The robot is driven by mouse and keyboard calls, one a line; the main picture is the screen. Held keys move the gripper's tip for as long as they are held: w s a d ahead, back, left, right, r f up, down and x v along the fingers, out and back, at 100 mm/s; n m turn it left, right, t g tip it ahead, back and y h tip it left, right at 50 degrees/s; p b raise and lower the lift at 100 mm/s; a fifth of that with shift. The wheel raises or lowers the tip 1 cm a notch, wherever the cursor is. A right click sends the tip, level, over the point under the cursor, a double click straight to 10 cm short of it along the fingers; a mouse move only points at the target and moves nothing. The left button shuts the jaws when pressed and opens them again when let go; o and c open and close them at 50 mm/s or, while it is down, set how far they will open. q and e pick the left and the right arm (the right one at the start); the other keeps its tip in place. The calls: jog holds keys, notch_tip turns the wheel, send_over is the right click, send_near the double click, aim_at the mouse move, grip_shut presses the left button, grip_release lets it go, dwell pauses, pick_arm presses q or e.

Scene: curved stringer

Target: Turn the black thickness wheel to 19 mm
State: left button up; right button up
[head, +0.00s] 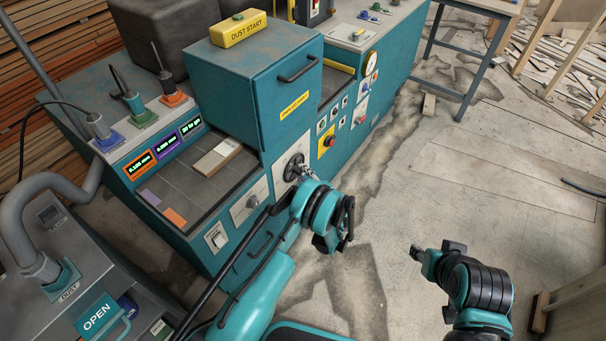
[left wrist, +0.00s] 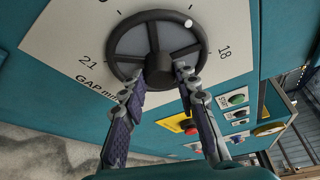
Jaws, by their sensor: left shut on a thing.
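The black thickness wheel (left wrist: 133,42) is a spoked handwheel on a white plate marked "GAP mm" (left wrist: 97,89). In the left wrist view its white rim dot (left wrist: 188,23) sits at the upper right, up and left of the printed 18 (left wrist: 224,52); 21 (left wrist: 90,62) is at the left. My left gripper (left wrist: 160,76) is shut on the wheel's lower part, its fingers either side of the hub and lower spoke. My right gripper (head: 425,258) is away over the floor.
A row of buttons and a red knob (head: 329,141) lie right of the wheel plate. A grey knob (head: 251,201) is on the panel at left. Displays (head: 166,145) and a small board (head: 217,157) are on the machine top.

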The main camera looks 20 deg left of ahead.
dwell(0.3)
pick_arm(q)
jog(key=o, duration=1.2)
jog(key=shift+c, duration=0.2)
notch_tip(320, 180, up, 10)
